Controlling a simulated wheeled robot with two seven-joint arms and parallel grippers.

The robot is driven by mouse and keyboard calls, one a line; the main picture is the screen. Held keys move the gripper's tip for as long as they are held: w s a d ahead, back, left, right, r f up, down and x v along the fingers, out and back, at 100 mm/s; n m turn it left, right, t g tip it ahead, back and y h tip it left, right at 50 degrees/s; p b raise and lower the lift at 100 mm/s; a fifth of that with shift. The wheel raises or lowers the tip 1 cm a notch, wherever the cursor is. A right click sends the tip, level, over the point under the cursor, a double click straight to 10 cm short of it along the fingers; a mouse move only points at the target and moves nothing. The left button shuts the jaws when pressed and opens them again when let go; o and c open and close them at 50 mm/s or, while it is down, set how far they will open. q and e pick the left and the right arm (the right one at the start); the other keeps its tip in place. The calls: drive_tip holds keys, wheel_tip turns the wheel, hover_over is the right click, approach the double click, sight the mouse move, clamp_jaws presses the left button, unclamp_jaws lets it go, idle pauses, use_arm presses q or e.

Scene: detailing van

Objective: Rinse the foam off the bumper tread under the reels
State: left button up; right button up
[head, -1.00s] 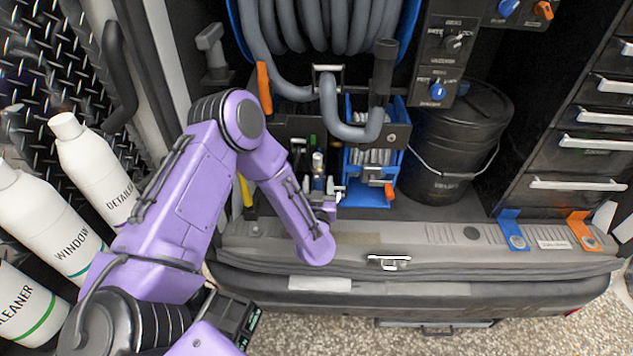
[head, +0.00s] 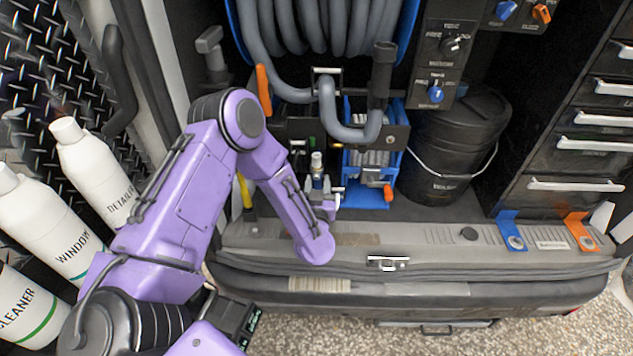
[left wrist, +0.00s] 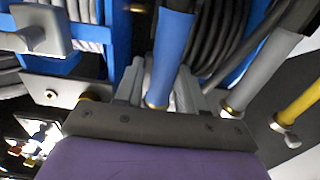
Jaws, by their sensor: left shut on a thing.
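The bumper tread (head: 420,237) is a grey ribbed strip along the van's sill, below the reels of coiled grey hose (head: 335,30). I cannot make out clear foam on it; a brownish patch (head: 357,240) shows beside my arm. My left gripper (head: 327,196) is over the sill, in front of a blue rack. In the left wrist view, its grey fingers (left wrist: 160,92) are shut on a blue lance (left wrist: 171,52) with a brass-coloured end. A grey lance (left wrist: 262,72) and a yellow lance (left wrist: 302,106) are to its right. My right gripper is not in view.
A black bucket (head: 452,145) stands right of the blue rack (head: 368,190). Blue (head: 511,232) and orange (head: 581,232) brackets sit at the sill's right end. Drawers (head: 570,160) are at right, white bottles (head: 50,225) at left. The sill's middle right is mostly clear.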

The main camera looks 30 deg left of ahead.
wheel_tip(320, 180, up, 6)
drive_tip(key=p, duration=0.5)
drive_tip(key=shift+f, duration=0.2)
idle(0.3)
